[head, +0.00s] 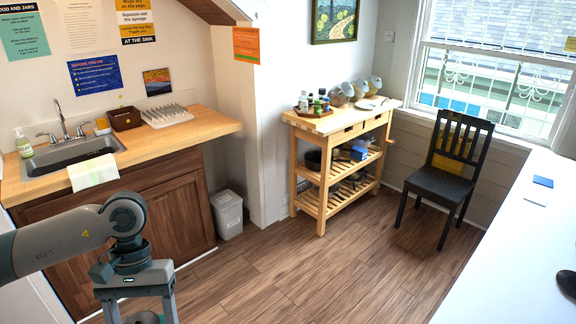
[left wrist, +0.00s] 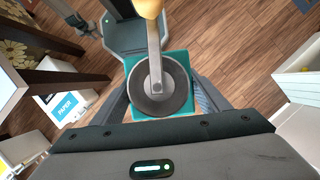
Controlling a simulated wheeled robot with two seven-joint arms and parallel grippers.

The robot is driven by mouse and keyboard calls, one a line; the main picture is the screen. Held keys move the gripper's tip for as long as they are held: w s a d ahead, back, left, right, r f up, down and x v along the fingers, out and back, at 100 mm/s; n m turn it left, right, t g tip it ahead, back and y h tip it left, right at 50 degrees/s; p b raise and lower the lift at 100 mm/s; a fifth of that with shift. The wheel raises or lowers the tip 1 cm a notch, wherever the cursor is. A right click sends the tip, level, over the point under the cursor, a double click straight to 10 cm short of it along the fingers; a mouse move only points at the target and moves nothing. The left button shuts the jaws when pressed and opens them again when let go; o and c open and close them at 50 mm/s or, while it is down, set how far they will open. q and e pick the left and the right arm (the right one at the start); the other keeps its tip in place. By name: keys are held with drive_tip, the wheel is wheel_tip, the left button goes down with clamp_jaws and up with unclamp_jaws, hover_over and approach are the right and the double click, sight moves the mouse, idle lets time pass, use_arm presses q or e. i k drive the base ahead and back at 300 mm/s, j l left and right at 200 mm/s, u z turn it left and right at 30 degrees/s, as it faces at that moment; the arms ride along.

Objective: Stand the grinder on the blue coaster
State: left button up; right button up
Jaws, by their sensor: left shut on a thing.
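A small blue square, which looks like the blue coaster (head: 543,181), lies flat on the white table at the right, far from the gripper. My right gripper is out of view.
The white table (head: 505,240) also bears a pale square (head: 536,198) near the blue one and a dark object (head: 567,283) at the right edge. A black chair (head: 440,185) and a wooden trolley (head: 322,180) stand behind. The wooden floor between is clear.

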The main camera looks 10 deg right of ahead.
sight(540, 178)
drive_tip(key=i+j+u, duration=0.1)
drive_tip(key=i+j, duration=0.3)
drive_tip(key=i+j+u, duration=0.15)
drive_tip(key=i+j, duration=0.25)
drive_tip(key=i, duration=0.2)
drive_tip(key=i+z, duration=0.5)
drive_tip(key=i+j+z, duration=0.1)
drive_tip(key=i+z, duration=0.8)
drive_tip(key=i, duration=0.25)
drive_tip(key=i+j+z, duration=0.1)
drive_tip(key=i+z, duration=0.25)
drive_tip(key=i, duration=0.3)
drive_tip(key=i+z, duration=0.2)
drive_tip(key=i, duration=0.4)
drive_tip(key=i+z, duration=0.25)
drive_tip(key=i, duration=0.3)
drive_tip(key=i+z, duration=0.75)
drive_tip(key=i+j+z, duration=0.15)
drive_tip(key=z, duration=0.2)
drive_tip(key=i+z, duration=0.35)
drive_tip(key=i+j+z, duration=0.15)
drive_tip(key=i+z, duration=0.25)
drive_tip(key=i+j+z, duration=0.15)
drive_tip(key=z, duration=0.2)
drive_tip(key=i+j, duration=0.05)
drive_tip(key=i, duration=0.05)
